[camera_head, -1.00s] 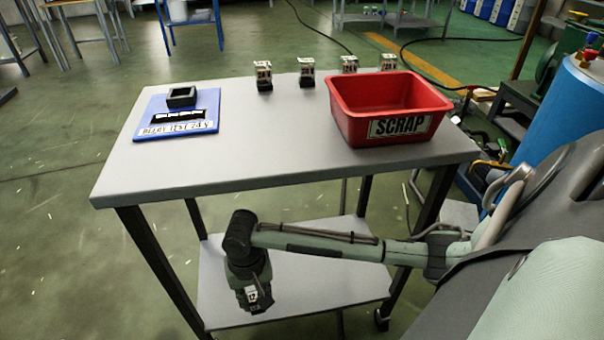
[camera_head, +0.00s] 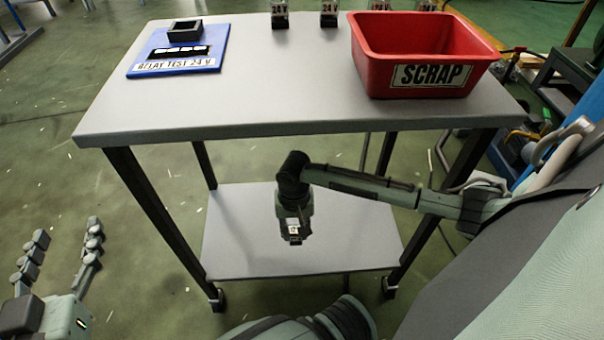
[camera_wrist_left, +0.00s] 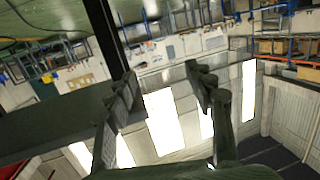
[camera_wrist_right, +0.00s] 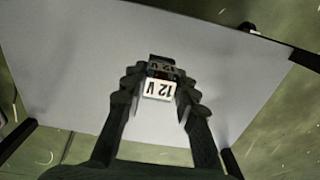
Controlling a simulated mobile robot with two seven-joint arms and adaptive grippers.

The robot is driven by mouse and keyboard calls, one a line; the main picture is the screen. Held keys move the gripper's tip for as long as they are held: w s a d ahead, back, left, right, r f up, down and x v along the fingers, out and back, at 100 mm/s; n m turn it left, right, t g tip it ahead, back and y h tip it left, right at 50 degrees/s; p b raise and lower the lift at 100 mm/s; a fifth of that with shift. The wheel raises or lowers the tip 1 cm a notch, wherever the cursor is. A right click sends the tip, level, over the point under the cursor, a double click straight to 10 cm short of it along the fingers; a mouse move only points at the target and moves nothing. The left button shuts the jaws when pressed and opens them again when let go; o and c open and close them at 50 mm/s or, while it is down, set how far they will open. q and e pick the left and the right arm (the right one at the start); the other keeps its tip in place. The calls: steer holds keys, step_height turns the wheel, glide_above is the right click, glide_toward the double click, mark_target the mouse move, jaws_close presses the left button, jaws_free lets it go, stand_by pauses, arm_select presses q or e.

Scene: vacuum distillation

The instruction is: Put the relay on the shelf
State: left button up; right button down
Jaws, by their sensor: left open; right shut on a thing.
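My right gripper (camera_head: 292,222) is shut on a relay (camera_head: 293,236), over the lower shelf (camera_head: 240,225) of the table. In the right wrist view the relay (camera_wrist_right: 158,88) sits between the fingertips, with a white "12 V" label toward the camera. Behind it the pale shelf (camera_wrist_right: 80,75) fills much of that view. I cannot tell how far the relay is above the shelf. My left gripper (camera_head: 66,238) is open and empty at the lower left, away from the table. Its spread fingers also show in the left wrist view (camera_wrist_left: 165,88).
The grey table top (camera_head: 270,95) is above the shelf and carries a red SCRAP bin (camera_head: 420,35), a blue relay test board (camera_head: 140,67) and several other relays (camera_head: 329,14) at the back. Dark legs (camera_head: 160,215) frame the shelf. The visible shelf surface is bare.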

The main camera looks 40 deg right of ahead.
steer(key=d, duration=0.1)
steer(key=w+d+f, duration=0.1)
steer(key=w+d+f+b, duration=0.1)
steer(key=shift+d+f, duration=0.2)
steer(key=shift+d, duration=0.05)
step_height(320, 180, down, 4)
steer(key=shift+r+b, duration=0.2)
steer(key=shift+b, duration=0.5)
steer(key=shift+f, duration=0.15)
arm_select(q)
steer(key=s+d+r+t+h, duration=0.1)
steer(key=r+t, duration=0.2)
steer(key=r, duration=0.2)
steer(key=s+d+r+t+h, duration=0.1)
steer(key=d+r+t+h, duration=0.1)
steer(key=r, duration=0.4)
steer(key=shift+s+d+r+t+h, duration=0.15)
steer(key=shift+r+t+h, duration=0.15)
steer(key=shift+t, duration=0.3)
arm_select(e)
steer(key=shift+f, duration=0.1)
steer(key=c, duration=1.2)
jaws_free()
